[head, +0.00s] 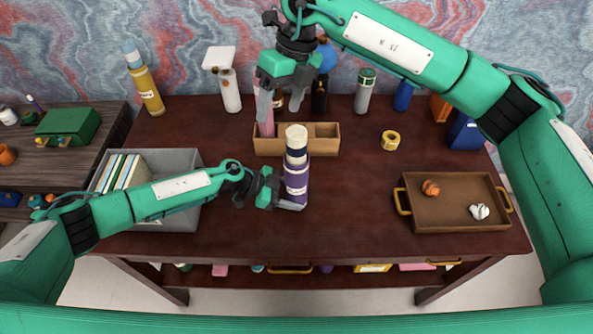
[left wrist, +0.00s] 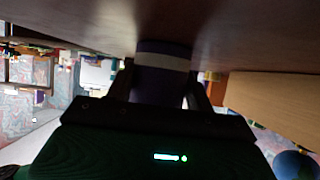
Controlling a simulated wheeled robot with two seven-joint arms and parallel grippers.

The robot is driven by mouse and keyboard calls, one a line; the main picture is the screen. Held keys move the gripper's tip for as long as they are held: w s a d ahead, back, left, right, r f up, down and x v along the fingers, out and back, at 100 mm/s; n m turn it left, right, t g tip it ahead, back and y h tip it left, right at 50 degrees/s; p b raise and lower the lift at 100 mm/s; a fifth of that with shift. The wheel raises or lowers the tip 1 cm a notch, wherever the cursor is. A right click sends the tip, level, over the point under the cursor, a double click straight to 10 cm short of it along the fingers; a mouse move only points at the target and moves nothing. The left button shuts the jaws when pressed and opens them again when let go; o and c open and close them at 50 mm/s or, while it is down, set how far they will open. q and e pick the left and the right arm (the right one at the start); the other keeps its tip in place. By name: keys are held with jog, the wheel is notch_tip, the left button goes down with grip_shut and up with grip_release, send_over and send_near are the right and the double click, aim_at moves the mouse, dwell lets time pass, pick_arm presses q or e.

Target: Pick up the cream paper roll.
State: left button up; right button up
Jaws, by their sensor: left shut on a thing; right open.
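A tall upright cylinder stands on the desk in front of the wooden box. Its top is cream (head: 296,132) with a dark band, and its lower part is purple (head: 296,180) with pale bands. I cannot tell whether the cream part is a separate roll. My left gripper (head: 291,203) is shut on the purple part, low near the desk. In the left wrist view the fingers (left wrist: 166,92) sit either side of the purple cylinder (left wrist: 160,82) with its pale band. My right gripper (head: 282,102) is open above the wooden box, behind the cream top.
The wooden box (head: 325,146) holds a pink item (head: 265,118). Several bottles stand along the back. A grey bin (head: 180,218) is at left and a brown tray (head: 450,218) at right. A yellow tape roll (head: 390,140) lies behind the tray. The desk's middle right is clear.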

aim_at(293, 133)
jog(key=shift+w+d+f+t+h, duration=0.15)
jog(key=shift+d+t+h, duration=0.25)
jog(key=shift+h, duration=0.2)
jog(key=shift+w+d+f+t+h, duration=0.1)
jog(key=shift+d+t+h, duration=0.25)
jog(key=shift+h, duration=0.25)
jog(key=shift+d+f, duration=0.15)
jog(key=shift+d, duration=0.15)
jog(key=shift+h, duration=0.3)
notch_tip(293, 133, down, 6)
jog(key=shift+w+d+f, duration=0.1)
jog(key=shift+f, duration=0.15)
jog(key=shift+w+d+f, duration=0.1)
jog(key=shift+d+f, duration=0.1)
jog(key=shift+f, duration=1.1)
jog(key=shift+w+d+f, duration=0.1)
jog(key=shift+d+f, duration=0.05)
jog(key=shift+f, duration=1.15)
jog(key=c, duration=1.4)
jog(key=shift+c, duration=0.3)
notch_tip(293, 133, up, 28)
